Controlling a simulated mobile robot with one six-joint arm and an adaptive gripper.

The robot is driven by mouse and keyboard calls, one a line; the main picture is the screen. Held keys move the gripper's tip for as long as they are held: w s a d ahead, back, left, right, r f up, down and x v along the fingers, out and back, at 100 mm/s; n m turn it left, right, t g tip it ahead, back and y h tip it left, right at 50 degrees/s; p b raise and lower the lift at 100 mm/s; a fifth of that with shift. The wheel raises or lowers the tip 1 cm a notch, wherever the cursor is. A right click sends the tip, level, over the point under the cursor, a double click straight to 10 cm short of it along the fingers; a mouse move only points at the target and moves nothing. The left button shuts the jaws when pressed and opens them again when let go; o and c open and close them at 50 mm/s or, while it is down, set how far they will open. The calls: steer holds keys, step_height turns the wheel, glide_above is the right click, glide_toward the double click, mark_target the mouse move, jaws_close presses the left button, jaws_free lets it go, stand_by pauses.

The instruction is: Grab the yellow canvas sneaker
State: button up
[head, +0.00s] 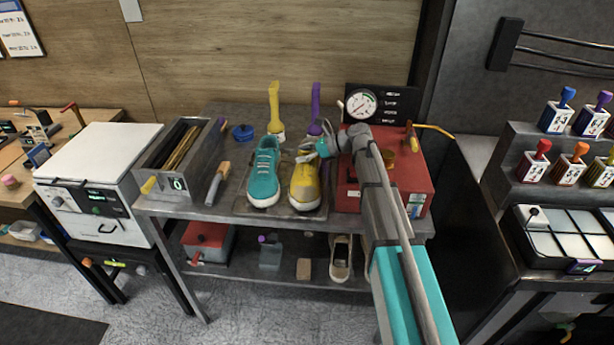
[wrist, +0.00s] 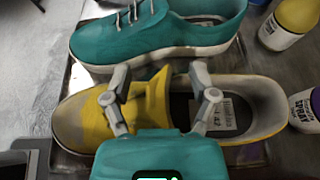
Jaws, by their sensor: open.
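The yellow canvas sneaker (head: 303,192) stands on the workbench with its toe to the front, right of a teal sneaker (head: 264,180). In the wrist view the yellow sneaker (wrist: 85,120) lies across the picture, toe left, its grey opening and inner label to the right. My gripper (head: 318,149) is over its rear part. In the wrist view my gripper (wrist: 160,72) is open, with its two fingers apart above the shoe and the yellow tongue between them. I cannot tell whether the fingers touch it. The teal sneaker (wrist: 160,35) is close beyond the fingertips.
A red box with a gauge (head: 362,104) stands right of the yellow sneaker. Yellow (head: 275,115) and purple (head: 315,112) bottles stand behind the shoes. A metal bin (head: 180,155) and a wood-handled brush (head: 218,183) are left. A tray edge shows under the shoes.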

jaws_close()
stand_by(0.4)
steer(key=shift+r, duration=0.2)
step_height(320, 180, up, 2)
steer(key=p, duration=0.2)
steer(key=shift+r+p, duration=0.1)
steer(key=shift+p, duration=0.2)
steer(key=s+a+r+p, duration=0.2)
steer(key=s+r+p, duration=0.8)
steer(key=s, duration=0.4)
steer(key=shift+a+r, duration=0.15)
steer(key=shift+r, duration=0.05)
steer(key=shift+w, duration=0.1)
